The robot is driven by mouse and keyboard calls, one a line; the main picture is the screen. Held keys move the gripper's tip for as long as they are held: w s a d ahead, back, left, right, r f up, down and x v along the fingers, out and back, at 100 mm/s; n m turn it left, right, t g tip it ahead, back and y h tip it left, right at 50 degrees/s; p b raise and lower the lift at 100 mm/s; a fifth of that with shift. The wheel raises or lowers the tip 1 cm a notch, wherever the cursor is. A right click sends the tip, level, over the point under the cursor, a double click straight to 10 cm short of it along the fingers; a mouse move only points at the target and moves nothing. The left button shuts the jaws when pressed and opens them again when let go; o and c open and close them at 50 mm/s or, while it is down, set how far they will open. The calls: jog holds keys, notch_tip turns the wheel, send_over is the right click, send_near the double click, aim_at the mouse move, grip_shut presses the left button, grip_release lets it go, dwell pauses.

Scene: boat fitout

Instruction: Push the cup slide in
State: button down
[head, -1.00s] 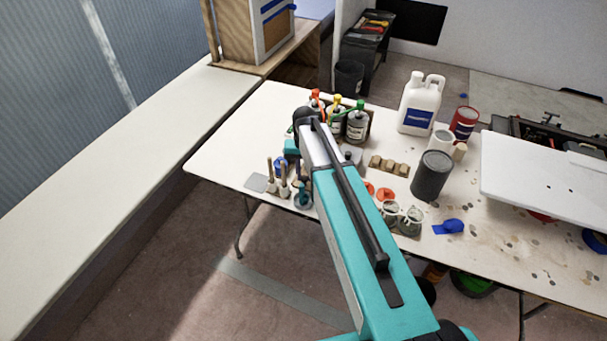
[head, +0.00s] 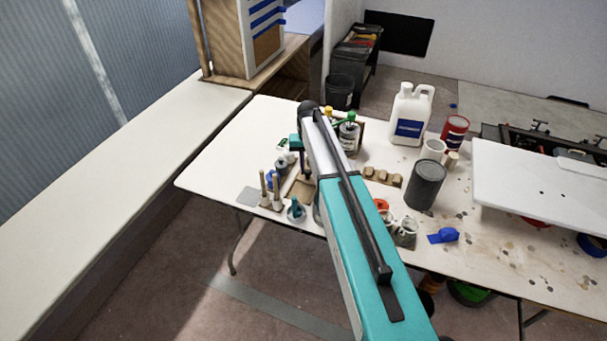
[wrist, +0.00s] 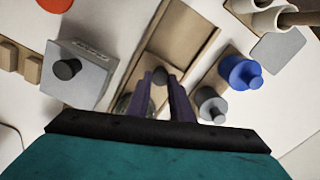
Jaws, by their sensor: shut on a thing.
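The cup slide (wrist: 181,36) appears to be the light-brown, tray-like piece with raised edges and a crosspiece in the wrist view. Part of it also shows left of my arm in the head view (head: 303,190). I cannot see clearly how the knob joins the slide. My wrist and fingers hide the slide's near end.
Close by stand a grey box with a black knob (wrist: 76,75), a blue knobbed piece (wrist: 240,72) and a grey knobbed piece (wrist: 210,104). Bottles (head: 348,133), a dark can (head: 425,185) and mugs (head: 405,231) crowd the table. Its back left corner (head: 245,130) is clear.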

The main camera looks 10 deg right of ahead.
jog(key=shift+w+d, duration=0.35)
jog(key=shift+w, duration=0.25)
jog(key=shift+w+d, duration=0.35)
jog(key=shift+w, duration=0.25)
jog(key=shift+d+r, duration=0.1)
jog(key=shift+r, duration=0.05)
jog(key=c, duration=1.6)
grip_release()
jog(key=shift+w, duration=0.1)
jog(key=shift+o, duration=0.2)
jog(key=shift+r+b, duration=0.35)
notch_tip(320, 180, up, 13)
jog(key=b, duration=0.3)
